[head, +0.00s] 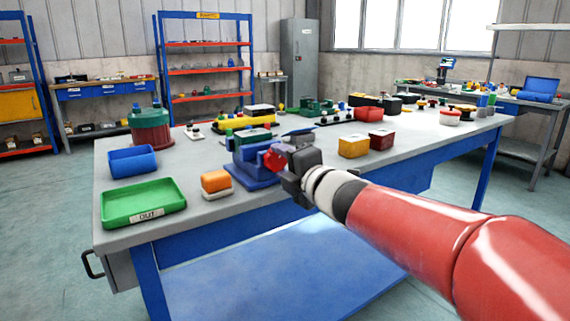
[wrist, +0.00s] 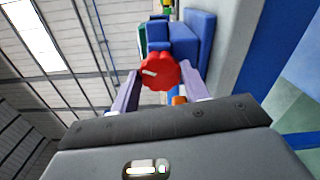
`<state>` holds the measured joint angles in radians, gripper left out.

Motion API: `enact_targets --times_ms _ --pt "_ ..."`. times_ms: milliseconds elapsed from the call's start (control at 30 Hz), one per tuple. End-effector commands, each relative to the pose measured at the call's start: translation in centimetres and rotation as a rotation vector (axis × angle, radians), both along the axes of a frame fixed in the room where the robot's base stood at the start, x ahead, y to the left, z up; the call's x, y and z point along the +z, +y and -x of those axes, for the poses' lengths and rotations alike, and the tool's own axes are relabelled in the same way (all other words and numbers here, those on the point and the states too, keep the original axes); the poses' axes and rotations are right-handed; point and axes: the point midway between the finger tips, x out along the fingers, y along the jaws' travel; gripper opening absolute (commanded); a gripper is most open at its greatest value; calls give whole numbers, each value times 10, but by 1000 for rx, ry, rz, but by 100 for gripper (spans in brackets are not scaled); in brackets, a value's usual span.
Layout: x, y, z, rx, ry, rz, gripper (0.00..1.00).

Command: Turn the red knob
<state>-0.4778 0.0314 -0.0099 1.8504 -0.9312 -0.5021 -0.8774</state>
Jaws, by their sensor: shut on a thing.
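The red knob (wrist: 160,73) is a lobed disc with a pale mark on its face, and it sits between the two fingers of my gripper (wrist: 158,90) in the wrist view. The fingers are shut on it from both sides. In the head view the knob (head: 275,158) shows at the front of a blue device (head: 252,172) near the table's front edge, and my gripper (head: 283,162) reaches it from the right. The blue body behind the knob also shows in the wrist view (wrist: 190,40). My gripper partly hides the device's right side in the head view.
An orange block (head: 215,182) stands just left of the device. A green tray (head: 143,203) marked OUT and a blue bin (head: 133,161) are farther left. Yellow (head: 353,147) and dark red (head: 381,140) boxes stand to the right. The front right table top is clear.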

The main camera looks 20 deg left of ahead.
Motion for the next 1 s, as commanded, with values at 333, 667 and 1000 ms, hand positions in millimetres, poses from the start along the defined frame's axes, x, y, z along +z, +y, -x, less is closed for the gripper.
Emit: enact_targets --times_ms 333,667,1000 --pt "1 -1 -1 -2 -2 -1 67" --pt "2 -17 12 -3 -5 -1 67" --pt "2 -57 45 -5 -3 -1 67"
